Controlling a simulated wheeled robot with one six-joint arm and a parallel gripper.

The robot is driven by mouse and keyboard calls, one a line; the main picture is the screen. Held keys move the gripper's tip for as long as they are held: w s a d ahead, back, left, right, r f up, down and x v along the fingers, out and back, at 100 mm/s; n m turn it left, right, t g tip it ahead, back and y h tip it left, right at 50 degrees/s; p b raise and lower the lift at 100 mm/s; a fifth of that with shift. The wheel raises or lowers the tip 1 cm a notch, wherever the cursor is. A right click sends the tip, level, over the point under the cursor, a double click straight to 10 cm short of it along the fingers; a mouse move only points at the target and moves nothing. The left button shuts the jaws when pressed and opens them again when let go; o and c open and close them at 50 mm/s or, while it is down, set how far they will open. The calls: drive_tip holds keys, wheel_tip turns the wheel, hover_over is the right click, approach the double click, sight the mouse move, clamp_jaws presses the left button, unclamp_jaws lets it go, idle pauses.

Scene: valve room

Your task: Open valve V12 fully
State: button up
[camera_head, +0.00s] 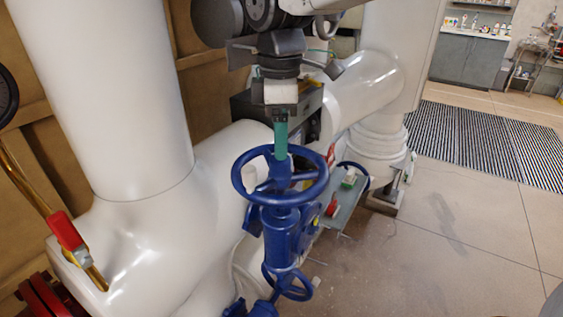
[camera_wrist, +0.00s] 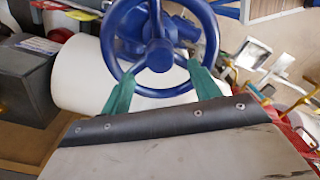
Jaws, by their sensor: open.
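A blue handwheel (camera_head: 322,181) tops a blue valve body (camera_head: 282,235) in the middle of the head view. I cannot read a label naming it V12. The wheel also shows in the wrist view (camera_wrist: 108,47), with its hub and spokes. My gripper (camera_head: 281,155) has green fingers and hangs over the far side of the wheel. In the wrist view my gripper (camera_wrist: 160,67) is open, with one finger on each side of the hub. The fingertips overlap the near rim in the picture. I cannot tell whether they touch it. The gap holds no separate loose object.
Large white pipes (camera_head: 110,90) stand left and behind. A red-handled lever (camera_head: 66,231) is at lower left. A smaller blue wheel (camera_head: 290,286) sits below the valve. A grey tray (camera_head: 340,205) with small items is right of it. Open floor (camera_head: 450,240) lies right.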

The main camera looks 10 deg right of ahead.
drive_tip(key=m, duration=0.8)
drive_tip(key=shift+m, duration=0.4)
drive_tip(key=m, duration=0.9)
